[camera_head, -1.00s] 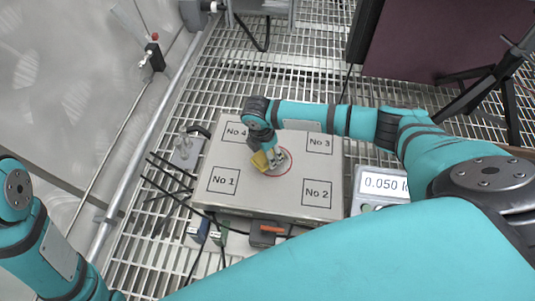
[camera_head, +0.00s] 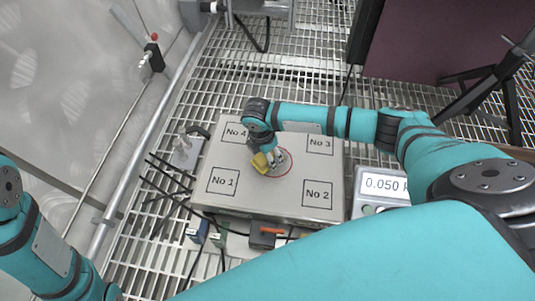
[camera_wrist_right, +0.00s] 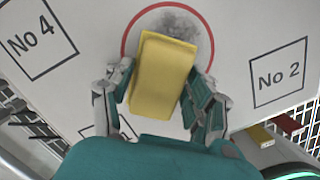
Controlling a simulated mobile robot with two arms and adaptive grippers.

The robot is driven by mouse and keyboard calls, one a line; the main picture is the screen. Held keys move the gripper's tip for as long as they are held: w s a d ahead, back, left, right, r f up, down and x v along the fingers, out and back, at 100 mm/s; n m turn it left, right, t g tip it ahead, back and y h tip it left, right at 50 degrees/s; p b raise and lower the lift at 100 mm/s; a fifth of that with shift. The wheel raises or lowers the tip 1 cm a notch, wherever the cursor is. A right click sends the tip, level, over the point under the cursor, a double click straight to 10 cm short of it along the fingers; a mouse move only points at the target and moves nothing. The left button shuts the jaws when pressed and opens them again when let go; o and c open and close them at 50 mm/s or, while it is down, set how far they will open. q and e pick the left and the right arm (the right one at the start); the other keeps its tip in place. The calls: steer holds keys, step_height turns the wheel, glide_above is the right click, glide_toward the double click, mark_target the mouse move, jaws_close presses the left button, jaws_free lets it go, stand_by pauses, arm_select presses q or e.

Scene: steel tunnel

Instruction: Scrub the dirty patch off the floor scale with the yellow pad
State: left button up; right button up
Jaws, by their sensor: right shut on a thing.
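The floor scale (camera_head: 215,205) is a pale plate with squares marked No 1 to No 4 and a red circle at its middle. A grey dirty patch (camera_wrist_right: 185,27) lies inside the circle and shows past the far end of the pad in the right wrist view. My right gripper (camera_wrist_right: 165,85) is shut on the yellow pad (camera_wrist_right: 162,75), over the circle. The pad also shows in the head view (camera_head: 261,161). I cannot tell whether it touches the plate. The pad hides part of the patch. My left gripper is out of view; only my left arm shows at the left edge.
A display reading about 0.050 (camera_head: 383,185) stands right of the scale. A metal weight-like piece (camera_head: 185,150) stands near the left corner. Grating surrounds the scale.

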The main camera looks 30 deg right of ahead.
steer(key=shift+f, duration=0.3)
steer(key=shift+f, duration=0.25)
steer(key=shift+f, duration=0.3)
